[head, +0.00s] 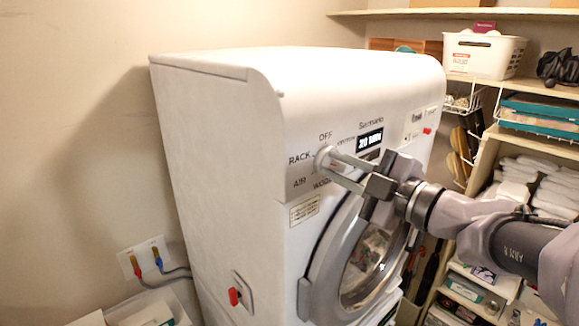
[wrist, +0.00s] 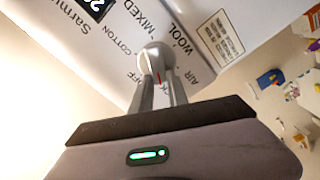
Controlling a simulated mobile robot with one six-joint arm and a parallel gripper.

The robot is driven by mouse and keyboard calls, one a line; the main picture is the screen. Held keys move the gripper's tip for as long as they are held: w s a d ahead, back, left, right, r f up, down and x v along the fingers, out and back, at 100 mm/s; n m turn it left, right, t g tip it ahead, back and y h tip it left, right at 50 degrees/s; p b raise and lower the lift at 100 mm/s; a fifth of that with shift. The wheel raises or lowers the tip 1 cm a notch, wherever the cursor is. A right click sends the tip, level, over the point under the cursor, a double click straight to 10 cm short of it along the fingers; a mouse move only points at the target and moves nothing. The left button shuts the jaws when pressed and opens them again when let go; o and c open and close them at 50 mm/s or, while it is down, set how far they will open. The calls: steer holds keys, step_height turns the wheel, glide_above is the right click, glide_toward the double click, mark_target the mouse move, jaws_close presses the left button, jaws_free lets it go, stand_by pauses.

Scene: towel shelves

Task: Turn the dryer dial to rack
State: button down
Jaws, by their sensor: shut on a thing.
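The dryer (head: 220,150) is a white machine with a round grey-rimmed door. Its dial (head: 322,157) is a small pale knob on the upper front panel, with OFF above it, RACK to its left and AIR below left. My gripper (head: 329,163) is shut on the dial, reaching in from the right. In the wrist view, the gripper fingers (wrist: 158,88) hold the dial (wrist: 154,58) from both sides. A red mark on the knob points down between the fingers, between the OFF and AIR labels. The RACK label is hidden there behind the gripper.
The dryer door (head: 368,262) is closed below my gripper. Shelves with a white basket (head: 484,55), a teal box (head: 541,115) and folded white towels (head: 536,180) stand at the right.

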steer(key=shift+r, duration=0.1)
stand_by(0.4)
steer(key=c, duration=1.3)
jaws_free()
